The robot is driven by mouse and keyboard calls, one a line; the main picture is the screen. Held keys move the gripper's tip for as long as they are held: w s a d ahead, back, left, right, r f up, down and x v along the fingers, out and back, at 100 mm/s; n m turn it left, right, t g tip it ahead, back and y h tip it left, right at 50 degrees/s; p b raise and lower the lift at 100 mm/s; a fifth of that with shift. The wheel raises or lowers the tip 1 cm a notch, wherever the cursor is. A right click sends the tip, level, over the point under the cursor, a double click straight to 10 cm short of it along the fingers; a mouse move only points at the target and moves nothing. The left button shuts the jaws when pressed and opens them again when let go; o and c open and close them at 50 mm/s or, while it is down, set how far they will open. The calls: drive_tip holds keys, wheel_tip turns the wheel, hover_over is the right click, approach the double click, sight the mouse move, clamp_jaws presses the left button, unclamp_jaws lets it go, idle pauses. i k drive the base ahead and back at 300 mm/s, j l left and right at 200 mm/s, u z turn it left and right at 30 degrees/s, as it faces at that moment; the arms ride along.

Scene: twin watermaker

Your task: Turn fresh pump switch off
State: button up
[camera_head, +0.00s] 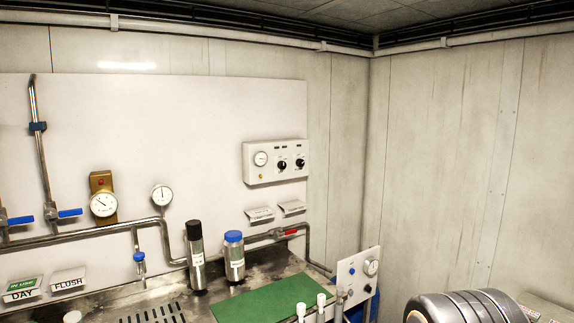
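A white control box (274,162) is fixed on the wall panel right of the middle. It carries a round gauge (261,159) and two black rotary knobs, a left knob (282,165) and a right knob (300,163). A smaller upright panel (347,284) stands lower right, with a gauge (371,267) and a dark knob (367,288). The labels are too small to read, so I cannot tell which control is the fresh pump switch or its setting. My gripper is not in view.
A bench holds a black-capped cylinder (195,256), a blue-capped cylinder (234,257) and a green mat (262,304). Pipes with blue-handled valves (65,213) and a red-handled valve (287,232) run along the wall. White-capped pipes (321,301) rise at the bench front.

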sight(300, 163)
drive_tip(key=i+l+z, duration=0.1)
drive_tip(key=i+z, duration=0.2)
drive_tip(key=i, duration=0.6)
